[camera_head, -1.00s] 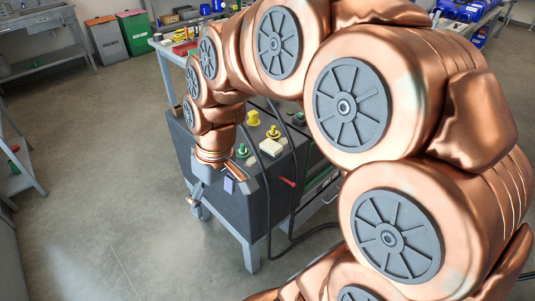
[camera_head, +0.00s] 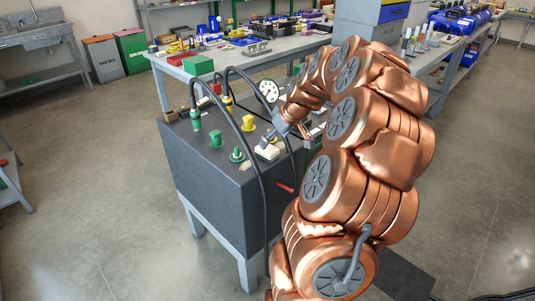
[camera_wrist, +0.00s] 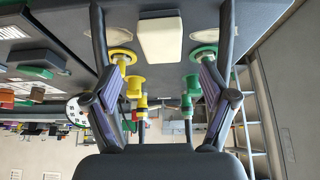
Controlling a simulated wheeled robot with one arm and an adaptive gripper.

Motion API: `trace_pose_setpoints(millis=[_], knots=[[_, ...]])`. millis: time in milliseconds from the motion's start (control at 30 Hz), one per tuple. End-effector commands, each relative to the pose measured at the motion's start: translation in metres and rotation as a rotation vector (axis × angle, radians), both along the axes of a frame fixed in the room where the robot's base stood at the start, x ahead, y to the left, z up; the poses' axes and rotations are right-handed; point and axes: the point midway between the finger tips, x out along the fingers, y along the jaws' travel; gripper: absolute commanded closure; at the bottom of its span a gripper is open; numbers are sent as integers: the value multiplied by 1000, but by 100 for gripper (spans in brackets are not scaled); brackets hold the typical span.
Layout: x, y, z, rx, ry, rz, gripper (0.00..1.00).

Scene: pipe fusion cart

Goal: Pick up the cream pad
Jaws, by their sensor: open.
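The cream pad (camera_head: 267,152) lies on the dark top of the cart (camera_head: 185,150), near its right front side. In the wrist view the cream pad (camera_wrist: 160,40) shows whole at the top centre, between my two fingers. My gripper (camera_head: 268,139) is open just above and behind the pad in the head view. In the wrist view my gripper (camera_wrist: 163,15) has its fingers wide apart, one on each side, with a gap to the pad. Nothing is held. I cannot tell the exact height above the pad.
Yellow (camera_head: 248,123) and green (camera_head: 215,138) fittings stand close to the pad. A green knob (camera_head: 237,155) is left of it. Black hoses (camera_head: 262,200) arch over the cart, and a gauge (camera_head: 269,91) stands behind. A cluttered workbench (camera_head: 225,62) is farther back.

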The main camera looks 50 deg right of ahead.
Motion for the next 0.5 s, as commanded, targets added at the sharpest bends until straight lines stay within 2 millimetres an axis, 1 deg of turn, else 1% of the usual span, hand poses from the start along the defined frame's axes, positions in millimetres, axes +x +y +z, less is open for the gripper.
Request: trace_pose_setpoints(millis=[100,267,500], knots=[[5,1,-9,1,3,2,16],[9,2,-17,2,4,3,16],[23,3,-45,6,8,4,16]])
